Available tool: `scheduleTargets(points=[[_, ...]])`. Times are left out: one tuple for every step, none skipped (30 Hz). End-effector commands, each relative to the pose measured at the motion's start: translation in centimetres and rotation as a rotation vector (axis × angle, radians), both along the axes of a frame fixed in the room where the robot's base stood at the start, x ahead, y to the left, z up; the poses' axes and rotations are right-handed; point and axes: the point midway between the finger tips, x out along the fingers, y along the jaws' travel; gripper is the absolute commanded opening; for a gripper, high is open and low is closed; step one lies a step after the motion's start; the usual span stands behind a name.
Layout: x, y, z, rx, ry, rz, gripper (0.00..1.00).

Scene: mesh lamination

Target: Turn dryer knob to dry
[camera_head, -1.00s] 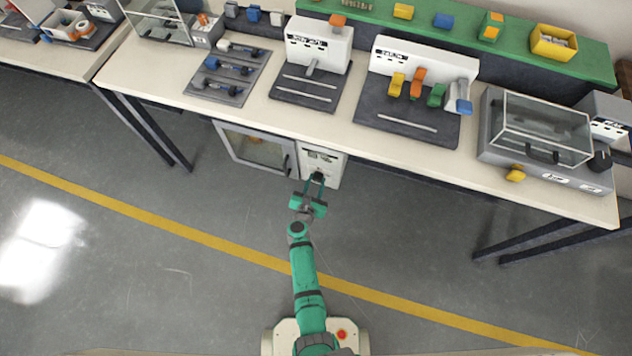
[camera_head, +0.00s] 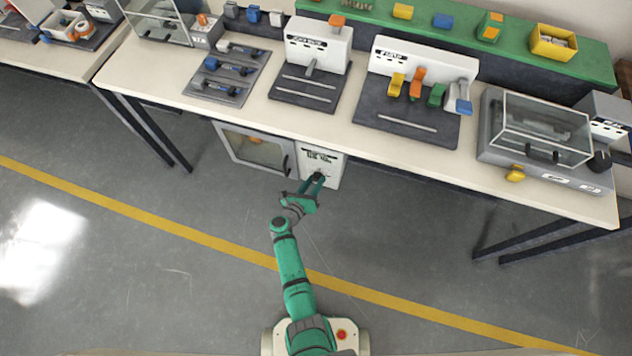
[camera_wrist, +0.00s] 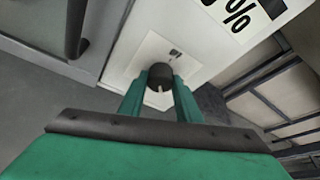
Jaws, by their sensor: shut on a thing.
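The dryer (camera_head: 255,147) is a low white cabinet under the workbench, with a glass door on its left and a white control panel (camera_head: 329,161) on its right. The black round dryer knob (camera_wrist: 161,77) sits on the panel, with a pale mark on its face. My green gripper (camera_head: 314,180) is at the panel. In the wrist view, my gripper's fingers (camera_wrist: 160,92) are on both sides of the knob and shut on it. The wrist view is rolled relative to the panel. The panel's lettering is too small to read in the head view.
The workbench top (camera_head: 262,109) overhangs the dryer and carries several fixtures. The dryer door's dark handle (camera_head: 287,166) is just left of the panel. A table leg (camera_head: 150,130) stands to the left. The floor around my base is clear.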

Motion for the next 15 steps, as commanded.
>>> scheduleTargets(points=[[0.23,-0.04,0.16,-0.044,0.010,-0.003,0.08],[0.28,0.01,0.19,-0.072,0.019,-0.002,0.08],[0.27,0.03,0.17,-0.109,0.030,-0.002,0.08],[0.26,0.05,0.15,-0.135,0.039,-0.003,0.08],[0.26,0.08,0.14,-0.163,0.048,-0.003,0.08],[0.29,0.12,0.14,-0.199,0.059,-0.002,0.08],[0.32,0.17,0.15,-0.226,0.068,0.000,0.08],[0.29,0.18,0.12,-0.253,0.077,-0.002,0.08],[0.29,0.23,0.09,-0.290,0.089,-0.001,0.08],[0.30,0.22,0.09,-0.316,0.097,-0.002,0.08],[0.34,0.25,0.10,-0.344,0.105,-0.001,0.08],[0.33,0.26,0.07,-0.380,0.117,-0.001,0.08],[0.32,0.30,0.03,-0.407,0.127,-0.001,0.08],[0.34,0.33,0.06,-0.434,0.134,-0.001,0.08],[0.36,0.34,0.02,-0.469,0.146,0.000,0.08]])
